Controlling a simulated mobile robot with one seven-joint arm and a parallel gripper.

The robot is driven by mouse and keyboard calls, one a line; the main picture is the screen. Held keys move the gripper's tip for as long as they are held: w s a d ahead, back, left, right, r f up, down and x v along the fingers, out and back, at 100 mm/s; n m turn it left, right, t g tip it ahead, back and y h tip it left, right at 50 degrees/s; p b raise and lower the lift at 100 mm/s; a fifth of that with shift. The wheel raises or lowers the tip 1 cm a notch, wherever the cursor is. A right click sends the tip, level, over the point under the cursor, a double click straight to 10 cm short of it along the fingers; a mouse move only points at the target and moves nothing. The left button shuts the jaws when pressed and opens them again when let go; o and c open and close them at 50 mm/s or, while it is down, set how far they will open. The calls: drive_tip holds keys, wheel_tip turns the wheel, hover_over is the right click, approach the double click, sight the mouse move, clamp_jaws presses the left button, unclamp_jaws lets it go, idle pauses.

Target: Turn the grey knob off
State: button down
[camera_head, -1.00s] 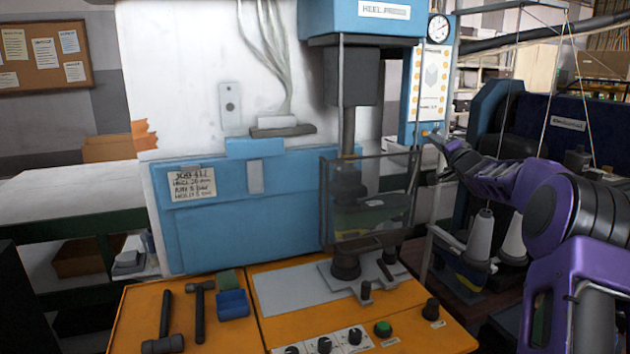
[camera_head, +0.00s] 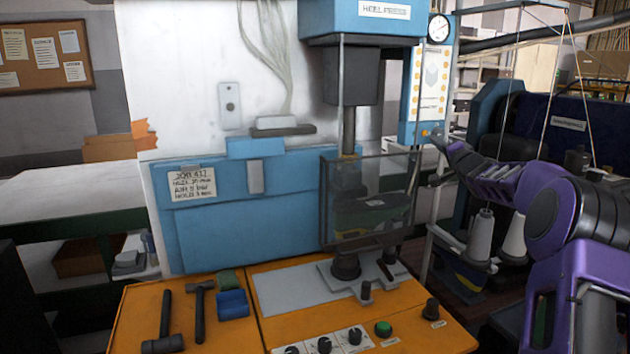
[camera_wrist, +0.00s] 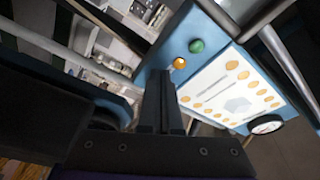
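My gripper (camera_head: 436,136) is at the right edge of the tall blue and white panel on the press. In the wrist view its two dark fingers (camera_wrist: 167,75) are together with nothing visible between them. Their tips are close to an orange round control (camera_wrist: 180,63); whether they touch it I cannot tell. A green round control (camera_wrist: 196,46) sits beside it. No clearly grey knob shows on this panel. On the orange bench are dark knobs: several on a white strip (camera_head: 324,345) and one at the right (camera_head: 432,308). Their settings are too small to read.
The heel press (camera_head: 360,22) has a clear guard (camera_head: 368,200) left of my gripper. A gauge (camera_head: 438,27) tops the panel. A green button (camera_head: 383,328) is on the bench. Hammers (camera_head: 165,325) lie at left. Thread cones (camera_head: 481,235) stand below my arm.

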drive_tip(key=shift+s, duration=0.1)
drive_tip(key=s, duration=0.3)
drive_tip(key=s+d+b, duration=0.1)
drive_tip(key=s, duration=0.1)
drive_tip(key=shift+s+d+f, duration=0.15)
drive_tip(key=shift+s+d, duration=0.05)
drive_tip(key=shift+s, duration=0.2)
